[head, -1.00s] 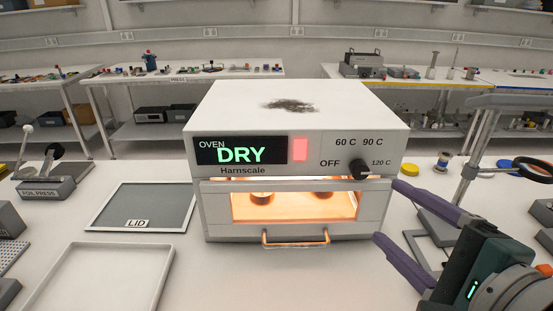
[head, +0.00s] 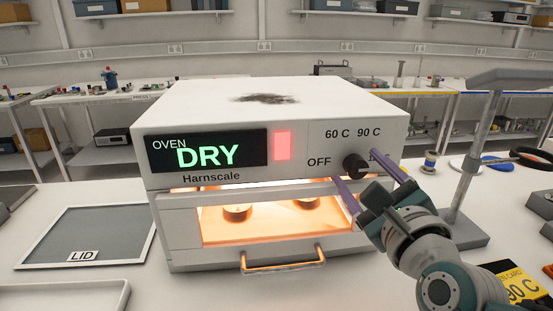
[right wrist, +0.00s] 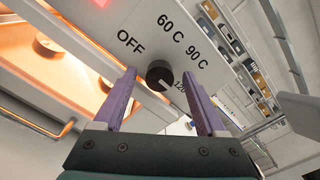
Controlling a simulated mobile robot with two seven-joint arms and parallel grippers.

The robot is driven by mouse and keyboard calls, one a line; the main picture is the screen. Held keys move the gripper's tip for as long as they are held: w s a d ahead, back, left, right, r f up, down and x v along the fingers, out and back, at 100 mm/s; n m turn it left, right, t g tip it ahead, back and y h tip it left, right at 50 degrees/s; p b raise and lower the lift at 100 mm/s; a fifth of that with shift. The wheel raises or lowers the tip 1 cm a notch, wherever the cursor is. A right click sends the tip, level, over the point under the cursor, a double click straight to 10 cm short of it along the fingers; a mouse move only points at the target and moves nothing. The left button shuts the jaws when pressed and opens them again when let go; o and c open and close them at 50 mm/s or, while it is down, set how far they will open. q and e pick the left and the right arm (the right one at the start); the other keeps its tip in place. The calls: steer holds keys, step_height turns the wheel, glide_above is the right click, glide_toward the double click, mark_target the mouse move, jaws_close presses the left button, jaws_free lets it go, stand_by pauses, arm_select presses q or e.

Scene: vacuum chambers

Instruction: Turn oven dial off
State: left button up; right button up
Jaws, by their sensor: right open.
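The white oven (head: 300,108) stands on the bench with a green DRY display and a lit red panel. Its black dial (head: 355,165) is at the lower right of the front, among the labels OFF, 60 C, 90 C and 120 C. In the right wrist view the dial (right wrist: 159,74) has a pale mark pointing toward 120. My right gripper (head: 372,168) is open, its purple fingers on either side of the dial. In the right wrist view the gripper (right wrist: 163,88) straddles the dial with gaps on both sides. My left gripper is not in view.
The oven window glows orange with round items (head: 237,212) inside, above a handle (head: 283,262). A LID panel (head: 85,235) lies at the left. A metal stand (head: 470,180) rises close to my right arm. A yellow 90 C card (head: 522,283) lies at the lower right.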

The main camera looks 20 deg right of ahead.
steer(key=shift+w+d, duration=0.15)
steer(key=shift+w, duration=0.4)
jaws_close()
